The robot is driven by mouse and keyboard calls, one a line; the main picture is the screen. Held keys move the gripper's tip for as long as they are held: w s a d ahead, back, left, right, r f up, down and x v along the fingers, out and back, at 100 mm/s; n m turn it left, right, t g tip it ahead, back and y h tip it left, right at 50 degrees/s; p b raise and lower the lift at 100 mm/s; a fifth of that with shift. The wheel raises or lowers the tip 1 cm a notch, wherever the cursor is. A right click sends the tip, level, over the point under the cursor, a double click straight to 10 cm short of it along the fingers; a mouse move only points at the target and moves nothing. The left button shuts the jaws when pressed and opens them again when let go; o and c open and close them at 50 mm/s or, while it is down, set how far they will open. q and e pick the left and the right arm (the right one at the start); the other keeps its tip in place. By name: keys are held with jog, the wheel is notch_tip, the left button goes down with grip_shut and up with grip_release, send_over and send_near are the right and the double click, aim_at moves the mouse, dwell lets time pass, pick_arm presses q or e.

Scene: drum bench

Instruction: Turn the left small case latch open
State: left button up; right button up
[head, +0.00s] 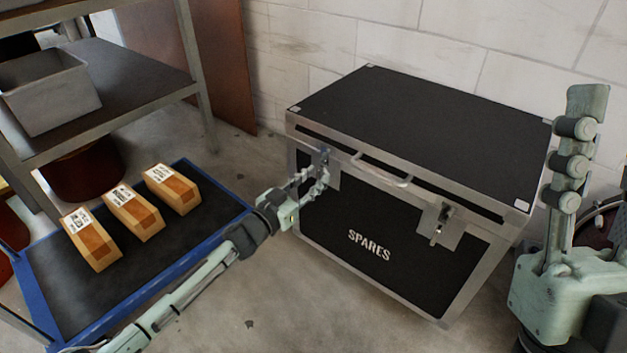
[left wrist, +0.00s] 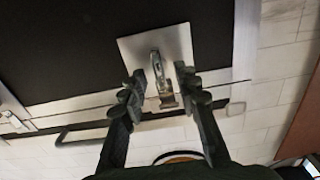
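The black case marked SPARES (head: 335,205), with metal edges, stands on the floor with its lid down. Its left latch (head: 326,172) is partly hidden by my left gripper (head: 310,180) in the head view. In the left wrist view the left latch (left wrist: 158,72) is a metal lever on a pale square plate. My left gripper (left wrist: 157,85) is open there, with one finger on each side of the lever and visible gaps. The right latch (head: 440,226) hangs downward on its plate. My right gripper (head: 570,170) points up at the right edge; its finger opening is not clear.
A bar handle (head: 380,170) sits between the latches. A blue-edged platform (head: 190,260) with three labelled boxes (head: 133,212) is at left, below a shelf with a grey bin (head: 50,95). A block wall (head: 420,40) stands behind the case.

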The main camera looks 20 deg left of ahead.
pick_arm(q)
jog(key=shift+c, duration=0.6)
grip_shut()
